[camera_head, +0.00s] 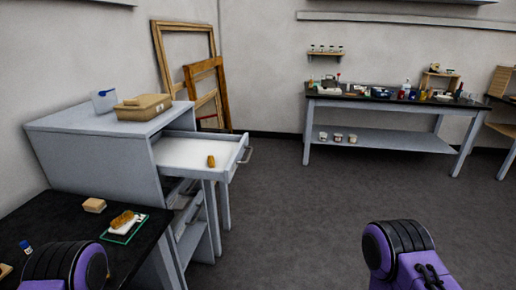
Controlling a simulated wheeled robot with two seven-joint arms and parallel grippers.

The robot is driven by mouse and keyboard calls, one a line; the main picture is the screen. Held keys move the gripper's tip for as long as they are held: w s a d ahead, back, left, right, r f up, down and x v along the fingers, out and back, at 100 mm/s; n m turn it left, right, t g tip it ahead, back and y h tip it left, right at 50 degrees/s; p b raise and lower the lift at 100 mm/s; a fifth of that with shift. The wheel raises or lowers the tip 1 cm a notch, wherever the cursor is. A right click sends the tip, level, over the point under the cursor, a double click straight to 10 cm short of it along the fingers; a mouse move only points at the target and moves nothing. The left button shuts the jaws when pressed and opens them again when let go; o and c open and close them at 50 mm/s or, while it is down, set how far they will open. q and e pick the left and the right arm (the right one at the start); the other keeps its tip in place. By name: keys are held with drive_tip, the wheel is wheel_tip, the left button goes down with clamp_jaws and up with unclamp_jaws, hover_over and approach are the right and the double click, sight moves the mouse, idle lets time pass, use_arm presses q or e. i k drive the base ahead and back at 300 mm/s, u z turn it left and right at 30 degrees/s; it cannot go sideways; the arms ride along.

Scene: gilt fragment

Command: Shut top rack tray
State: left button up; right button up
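The grey rack (95,155) stands at the left against the wall. Its top tray (185,152) is pulled out to the right, with a white inner surface and a handle (246,154) on its front edge. A small golden-brown piece (211,161) lies in the tray near the front. Parts of my two purple and black arms show at the bottom left and bottom right, both away from the tray. Neither of my grippers is in view.
A tan box (144,107) and a white container (104,101) stand on the rack. A dark-topped table (60,222) at the lower left holds small items. Frames (190,60) lean on the wall. A workbench (385,140) stands at the back. The floor (310,215) is clear.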

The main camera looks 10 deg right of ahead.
sight(185, 154)
drive_tip(key=z, duration=0.1)
drive_tip(key=i, duration=1)
drive_tip(key=k, duration=0.3)
drive_tip(key=z, duration=0.65)
drive_tip(key=i, duration=0.45)
drive_tip(key=u, duration=0.85)
